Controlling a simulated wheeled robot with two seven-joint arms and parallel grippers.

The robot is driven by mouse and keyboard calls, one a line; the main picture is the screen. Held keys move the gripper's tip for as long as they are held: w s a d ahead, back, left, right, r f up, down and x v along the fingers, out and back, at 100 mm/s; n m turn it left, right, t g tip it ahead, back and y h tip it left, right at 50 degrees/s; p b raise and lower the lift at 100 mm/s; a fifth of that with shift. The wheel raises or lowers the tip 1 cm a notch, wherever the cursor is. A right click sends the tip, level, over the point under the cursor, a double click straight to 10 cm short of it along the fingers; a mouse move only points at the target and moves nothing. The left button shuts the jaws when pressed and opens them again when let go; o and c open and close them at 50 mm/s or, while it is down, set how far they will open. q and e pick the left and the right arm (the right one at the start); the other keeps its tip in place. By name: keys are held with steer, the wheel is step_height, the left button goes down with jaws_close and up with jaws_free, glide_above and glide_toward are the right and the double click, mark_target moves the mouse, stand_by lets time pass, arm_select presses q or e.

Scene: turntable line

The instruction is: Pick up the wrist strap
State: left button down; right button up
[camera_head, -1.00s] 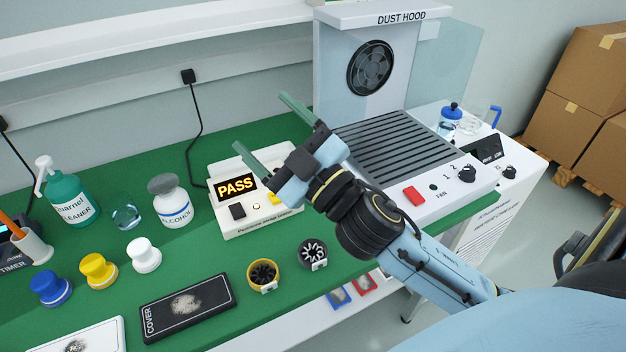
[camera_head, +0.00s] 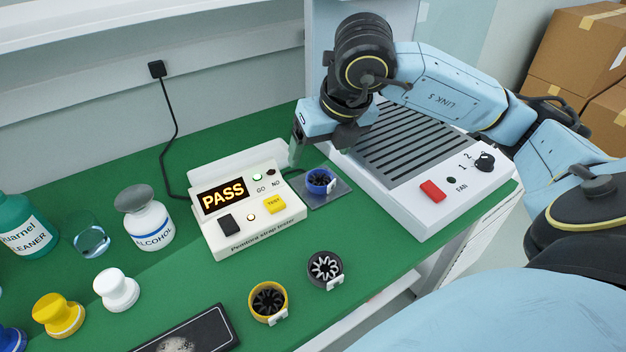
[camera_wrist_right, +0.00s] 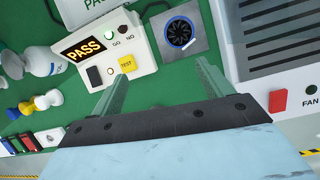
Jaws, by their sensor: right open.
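A blue ring-shaped coil with a dark, spoked inside, which looks like the wrist strap (camera_head: 320,181), lies on a grey square plate (camera_head: 336,194) right of the strap tester (camera_head: 246,211). It also shows in the right wrist view (camera_wrist_right: 180,33), beyond the fingertips. Two similar coils, one yellow (camera_head: 268,301) and one dark grey (camera_head: 325,269), lie nearer the front edge. My right gripper (camera_head: 312,153) is open and empty, above and just behind the blue coil; its green fingers show in the right wrist view (camera_wrist_right: 160,72). One finger is partly hidden in the head view. My left gripper is out of view.
The tester reads PASS, with its cable behind. The dust hood's grille unit (camera_head: 432,190) stands close on the right. Green mat is clear between tester and front coils.

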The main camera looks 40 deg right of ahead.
steer(key=d+h, duration=0.1)
steer(key=d, duration=0.2)
steer(key=b, duration=0.2)
glide_toward(320, 177)
steer(key=shift+w+a+f+m, duration=0.1)
steer(key=shift+w+f+m, duration=0.1)
steer(key=shift+f, duration=0.3)
steer(key=shift+w+a+f+m, duration=0.1)
steer(key=shift+f+m, duration=0.1)
steer(key=shift+f, duration=0.3)
steer(key=x, duration=0.6)
steer(key=shift+d+f+b, duration=0.2)
steer(key=shift+b, duration=0.1)
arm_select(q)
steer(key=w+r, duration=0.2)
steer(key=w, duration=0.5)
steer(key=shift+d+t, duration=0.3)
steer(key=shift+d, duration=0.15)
arm_select(e)
steer(key=shift+r, duration=0.1)
steer(key=c, duration=1.1)
